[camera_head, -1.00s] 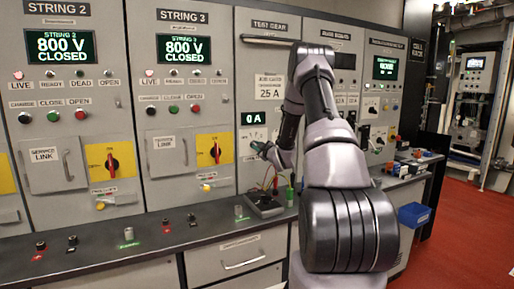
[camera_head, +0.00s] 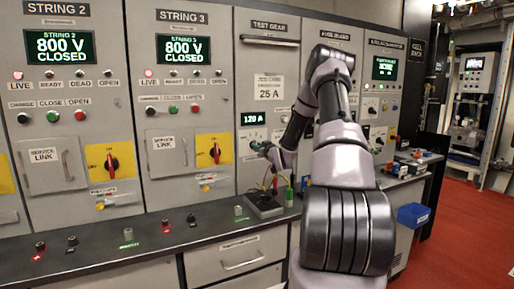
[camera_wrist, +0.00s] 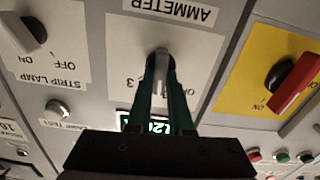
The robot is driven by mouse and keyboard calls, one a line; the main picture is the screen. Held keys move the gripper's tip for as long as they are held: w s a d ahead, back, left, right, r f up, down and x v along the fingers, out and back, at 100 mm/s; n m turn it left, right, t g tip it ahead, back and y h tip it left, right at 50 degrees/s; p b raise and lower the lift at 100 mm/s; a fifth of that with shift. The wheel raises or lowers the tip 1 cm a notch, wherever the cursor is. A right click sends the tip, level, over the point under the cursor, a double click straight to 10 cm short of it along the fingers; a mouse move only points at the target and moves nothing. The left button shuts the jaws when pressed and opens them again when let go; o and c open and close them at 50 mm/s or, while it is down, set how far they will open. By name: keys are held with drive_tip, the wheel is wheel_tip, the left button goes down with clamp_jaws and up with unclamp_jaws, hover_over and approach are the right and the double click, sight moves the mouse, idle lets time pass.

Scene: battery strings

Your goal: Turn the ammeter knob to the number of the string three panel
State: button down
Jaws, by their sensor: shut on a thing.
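The ammeter knob (camera_wrist: 161,75) is a small grey knob on a white plate marked AMMETER in the wrist view, which appears upside down. My gripper (camera_wrist: 161,84) is shut on it, with a dark green finger on either side. A digit 3 shows beside the knob; the other numbers are partly hidden by the fingers, so the knob's exact setting is unclear.
A strip lamp switch (camera_wrist: 30,35) and a yellow plate with a red-handled switch (camera_wrist: 294,84) flank the knob in the wrist view. A workbench (camera_head: 150,252) runs below the panels, with a black device and leads near my gripper. A blue bin (camera_head: 413,215) is at right.

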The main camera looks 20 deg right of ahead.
drive_tip(key=shift+d+f+m, duration=0.1)
drive_tip(key=shift+d+m, duration=0.05)
drive_tip(key=shift+m, duration=2.35)
drive_tip(key=shift+d+f+m, duration=0.1)
drive_tip(key=shift+m, duration=2.4)
drive_tip(key=c, duration=0.8)
unclamp_jaws()
drive_tip(key=s, duration=1.1)
drive_tip(key=shift+d, duration=0.2)
drive_tip(key=shift+w, duration=0.1)
